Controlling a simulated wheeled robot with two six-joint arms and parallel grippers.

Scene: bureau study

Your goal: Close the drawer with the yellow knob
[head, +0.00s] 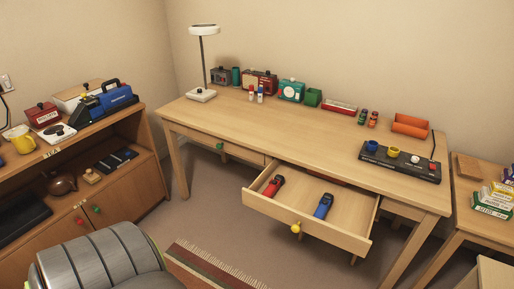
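The wooden drawer (335,238) with the yellow knob (295,228) stands pulled out from the front of the long wooden desk (300,130). A red-and-black tool (273,186) and a blue-and-black tool (323,206) lie inside it. A strip of something red shows at the back of the drawer, mostly hidden under the desk top. A second desk drawer, with a green knob (220,146), is shut to the left. Neither of my grippers is in view.
A low wooden cabinet (150,165) stands left, and a smaller side table (452,227) right. A grey ribbed rounded form fills the bottom left; I cannot tell what it is. A fringed rug (215,265) lies before the desk. Bare floor shows left of the drawer.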

